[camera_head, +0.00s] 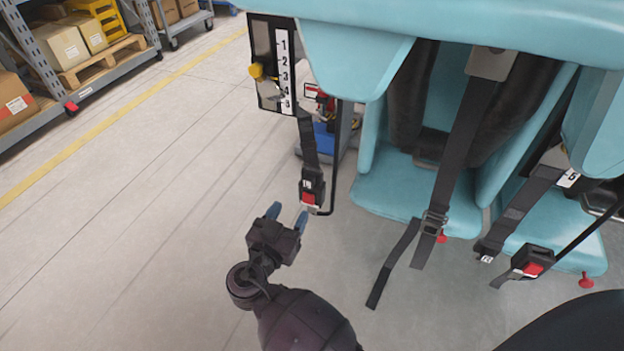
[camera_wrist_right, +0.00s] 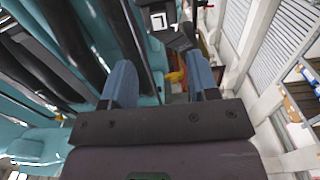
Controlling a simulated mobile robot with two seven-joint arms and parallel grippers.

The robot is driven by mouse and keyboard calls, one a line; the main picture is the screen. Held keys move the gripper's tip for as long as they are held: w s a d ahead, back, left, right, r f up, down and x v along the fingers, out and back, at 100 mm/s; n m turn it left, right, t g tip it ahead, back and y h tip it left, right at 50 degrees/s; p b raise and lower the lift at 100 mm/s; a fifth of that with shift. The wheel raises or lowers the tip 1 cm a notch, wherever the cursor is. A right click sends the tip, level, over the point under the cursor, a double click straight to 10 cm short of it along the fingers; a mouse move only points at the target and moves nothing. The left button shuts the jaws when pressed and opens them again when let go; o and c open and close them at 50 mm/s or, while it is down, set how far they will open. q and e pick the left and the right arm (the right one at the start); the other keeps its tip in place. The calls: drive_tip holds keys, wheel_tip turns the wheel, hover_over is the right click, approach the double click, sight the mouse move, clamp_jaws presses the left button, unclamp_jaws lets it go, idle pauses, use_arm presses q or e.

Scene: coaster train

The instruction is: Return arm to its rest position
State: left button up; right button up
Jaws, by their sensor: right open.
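My right gripper (camera_head: 288,214) is in the lower middle of the head view, with its two blue fingertips apart and nothing between them. It is just below and left of a hanging black buckle with a red button (camera_head: 312,190), and a small gap seems to lie between them. In the right wrist view the blue fingers (camera_wrist_right: 163,82) are spread, and a dark buckle (camera_wrist_right: 172,22) shows beyond them. My left gripper is not in view.
A teal coaster seat (camera_head: 400,190) with black straps (camera_head: 455,150) fills the right side. A numbered gauge panel (camera_head: 272,65) hangs above the buckle. Shelving with boxes (camera_head: 60,45) stands at the upper left. The grey floor (camera_head: 130,210) at left is clear.

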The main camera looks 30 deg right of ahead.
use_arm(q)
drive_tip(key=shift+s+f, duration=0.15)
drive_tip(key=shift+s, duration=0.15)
use_arm(e)
drive_tip(key=shift+s+a, duration=0.45)
drive_tip(key=shift+a, duration=0.05)
